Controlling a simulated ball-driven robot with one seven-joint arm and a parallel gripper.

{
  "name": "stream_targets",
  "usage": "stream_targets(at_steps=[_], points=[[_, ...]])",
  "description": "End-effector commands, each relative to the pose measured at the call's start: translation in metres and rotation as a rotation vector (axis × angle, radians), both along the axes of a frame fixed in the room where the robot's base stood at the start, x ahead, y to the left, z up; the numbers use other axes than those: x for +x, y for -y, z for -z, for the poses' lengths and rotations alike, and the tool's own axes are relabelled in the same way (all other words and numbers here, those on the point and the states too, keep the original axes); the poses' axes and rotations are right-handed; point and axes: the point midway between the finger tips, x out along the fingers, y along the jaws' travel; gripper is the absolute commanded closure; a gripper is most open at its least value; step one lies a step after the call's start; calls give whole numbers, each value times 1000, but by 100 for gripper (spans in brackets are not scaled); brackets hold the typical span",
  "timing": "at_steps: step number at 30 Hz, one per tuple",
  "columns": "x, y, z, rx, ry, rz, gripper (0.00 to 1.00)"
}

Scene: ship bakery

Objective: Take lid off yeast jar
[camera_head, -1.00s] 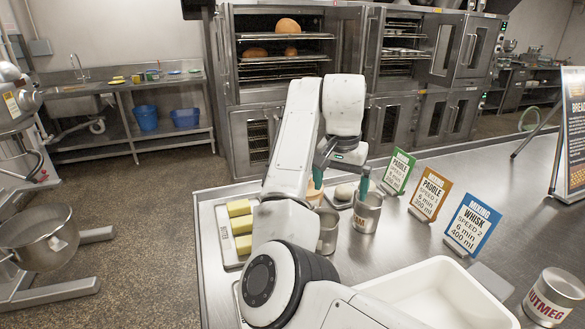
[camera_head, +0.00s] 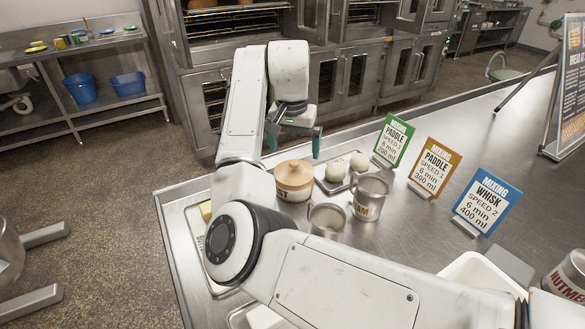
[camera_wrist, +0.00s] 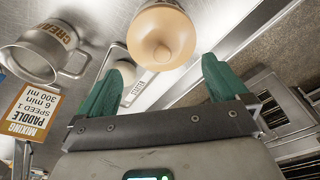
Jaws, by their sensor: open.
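The yeast jar (camera_head: 294,189) is a cream jar with a tan lid (camera_head: 294,173) that has a round knob. It stands on the steel counter, the lid on top. The end of its label, "ST", shows. In the wrist view the lid (camera_wrist: 160,42) is seen from above, its knob just beyond and between my fingertips. My gripper (camera_head: 294,142) is above the jar and is open and empty. Its two green fingers are spread apart in the wrist view (camera_wrist: 161,78), and they do not touch the lid.
A mug marked cream (camera_head: 368,197) and a metal cup (camera_head: 327,218) stand close to the jar. Green, orange (camera_head: 435,168) and blue mixing signs stand to the right. Free counter lies beyond the signs.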

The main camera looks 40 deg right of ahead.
Motion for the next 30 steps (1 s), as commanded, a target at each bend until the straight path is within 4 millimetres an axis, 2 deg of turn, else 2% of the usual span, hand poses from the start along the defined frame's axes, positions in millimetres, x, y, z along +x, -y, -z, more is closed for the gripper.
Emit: stream_targets(at_steps=[7,15,19,25,30], points=[[2,2,17,2,-1,-1,0],[8,6,53,1,0,0,0],[9,6,61,0,0,0,0],[9,7,61,-1,0,0,0],[9,7,61,-1,0,0,16]])
